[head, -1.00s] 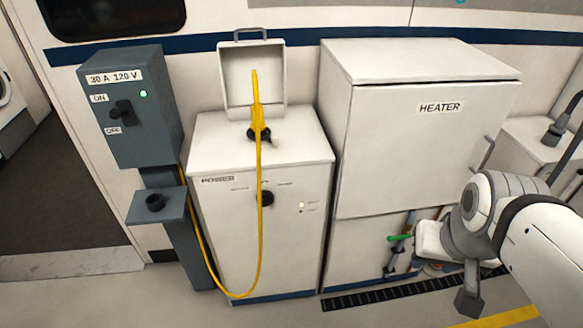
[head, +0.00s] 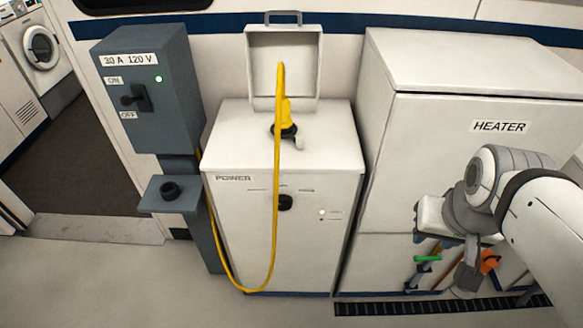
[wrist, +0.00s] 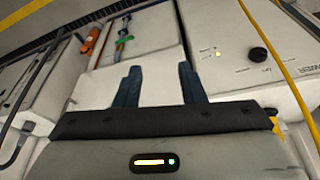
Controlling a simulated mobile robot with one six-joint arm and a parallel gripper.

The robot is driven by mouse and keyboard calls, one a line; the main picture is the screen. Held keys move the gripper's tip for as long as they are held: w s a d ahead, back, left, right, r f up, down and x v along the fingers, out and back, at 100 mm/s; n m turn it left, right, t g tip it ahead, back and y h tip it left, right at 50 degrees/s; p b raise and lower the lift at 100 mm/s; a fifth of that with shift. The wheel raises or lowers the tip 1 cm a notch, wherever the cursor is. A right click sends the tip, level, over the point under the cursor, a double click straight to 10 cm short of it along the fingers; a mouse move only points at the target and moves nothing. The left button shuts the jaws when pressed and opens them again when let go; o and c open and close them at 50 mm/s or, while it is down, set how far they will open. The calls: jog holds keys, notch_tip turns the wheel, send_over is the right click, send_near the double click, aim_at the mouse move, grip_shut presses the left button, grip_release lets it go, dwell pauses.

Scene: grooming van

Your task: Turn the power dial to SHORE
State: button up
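The power dial (head: 285,202) is a round black knob on the front of the white POWER cabinet (head: 230,215). Small labels around it are too small to read, and I cannot tell which one it points to. It also shows at the right in the wrist view (wrist: 258,54), which looks upside down. A small light (head: 322,212) glows to its right. My gripper (wrist: 159,67) is open with nothing between its dark fingers. In the head view it is well right of the dial, before the heater cabinet.
A yellow cable (head: 274,240) hangs down the cabinet front just left of the dial, from a yellow plug (head: 285,115) on top. A grey switch box (head: 150,90) stands left. The HEATER cabinet (head: 440,160) stands right, with hanging tools (head: 425,262) below.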

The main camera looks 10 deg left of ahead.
aim_at(282, 205)
jog(key=shift+w+a, duration=0.1)
jog(key=shift+o, duration=0.4)
